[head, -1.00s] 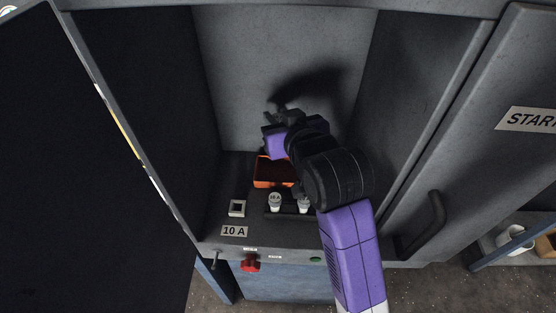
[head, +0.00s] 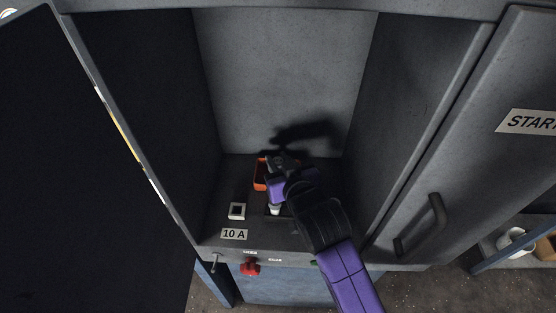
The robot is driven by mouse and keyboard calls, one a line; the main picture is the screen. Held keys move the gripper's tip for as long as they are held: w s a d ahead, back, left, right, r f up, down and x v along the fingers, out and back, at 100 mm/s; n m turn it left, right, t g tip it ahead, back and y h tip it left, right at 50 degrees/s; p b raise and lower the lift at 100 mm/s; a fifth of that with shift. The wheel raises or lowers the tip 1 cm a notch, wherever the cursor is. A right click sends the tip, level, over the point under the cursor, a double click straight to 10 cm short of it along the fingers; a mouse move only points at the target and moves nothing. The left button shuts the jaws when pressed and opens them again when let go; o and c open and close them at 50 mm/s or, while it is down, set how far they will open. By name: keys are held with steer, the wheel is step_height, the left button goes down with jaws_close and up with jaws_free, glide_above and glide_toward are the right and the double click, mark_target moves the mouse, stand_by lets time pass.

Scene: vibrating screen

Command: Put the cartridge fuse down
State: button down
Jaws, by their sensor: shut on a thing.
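My gripper (head: 283,163) is inside the open cabinet, at the right part of the orange tray (head: 260,175), which it partly covers. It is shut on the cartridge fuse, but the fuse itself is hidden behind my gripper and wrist. I cannot tell whether the fuse touches the tray. A white-bodied fuse (head: 275,210) stands in the dark rack in front of the tray, its top covered by my wrist. My arm hides the right part of the rack.
A square white-rimmed socket (head: 237,211) sits left of the rack, above a "10 A" label (head: 234,234). A red knob (head: 250,267) and a lever (head: 215,262) are on the front edge. Cabinet walls stand close on both sides; an open door (head: 90,180) is at left.

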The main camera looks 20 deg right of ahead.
steer(key=shift+f, duration=0.15)
steer(key=c, duration=1.2)
jaws_free()
steer(key=shift+r, duration=0.3)
steer(key=shift+s, duration=0.3)
steer(key=b+v, duration=0.1)
steer(key=v, duration=0.9)
steer(key=shift+s, duration=0.15)
steer(key=shift+s+r, duration=0.25)
steer(key=shift+s, duration=0.25)
